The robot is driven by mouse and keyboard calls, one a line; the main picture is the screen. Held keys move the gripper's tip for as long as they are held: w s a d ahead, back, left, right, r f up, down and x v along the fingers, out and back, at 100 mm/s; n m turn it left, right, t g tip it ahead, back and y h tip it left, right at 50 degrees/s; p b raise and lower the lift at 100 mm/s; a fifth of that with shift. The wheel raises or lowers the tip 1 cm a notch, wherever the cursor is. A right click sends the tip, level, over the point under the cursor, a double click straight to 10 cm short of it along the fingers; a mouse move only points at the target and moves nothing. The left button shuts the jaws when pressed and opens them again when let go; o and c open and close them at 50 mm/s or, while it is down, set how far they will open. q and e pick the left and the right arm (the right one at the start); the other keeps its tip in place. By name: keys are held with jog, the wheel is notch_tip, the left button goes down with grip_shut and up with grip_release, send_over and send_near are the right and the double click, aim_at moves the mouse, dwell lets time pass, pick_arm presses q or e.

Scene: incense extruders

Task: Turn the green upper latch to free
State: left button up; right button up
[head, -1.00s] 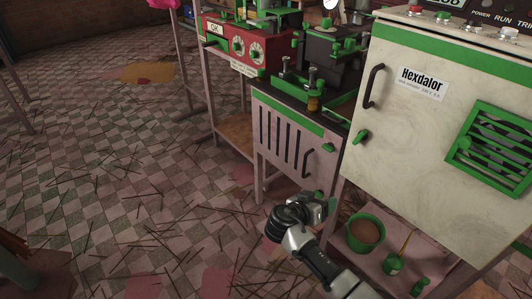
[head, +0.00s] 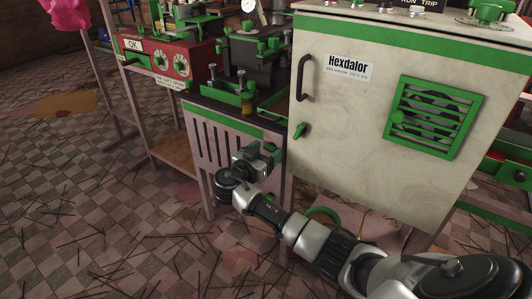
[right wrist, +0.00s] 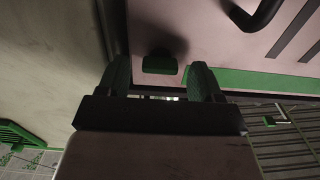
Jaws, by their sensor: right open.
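A green latch (right wrist: 160,65) is on the pinkish slatted door (head: 207,141), below its green top band. In the right wrist view it lies ahead of and between the two dark fingers of my right gripper (right wrist: 161,82). The gripper is open, and I cannot tell whether it touches the latch. In the head view my right gripper (head: 268,153) is in front of the door's upper right part and hides this latch. Another green latch (head: 301,130) is on the white Hexdalor cabinet door (head: 350,150), tilted, below the black handle. My left gripper is not in view.
A black handle (right wrist: 258,14) is close to the latch on the slatted door. The white cabinet stands close on the right, with a green vent (head: 434,117). A red machine (head: 165,58) is at the back left. The floor at left is open, strewn with thin sticks.

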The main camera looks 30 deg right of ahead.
jog(key=shift+w+d, duration=0.1)
jog(key=shift+d, duration=0.15)
jog(key=c, duration=0.9)
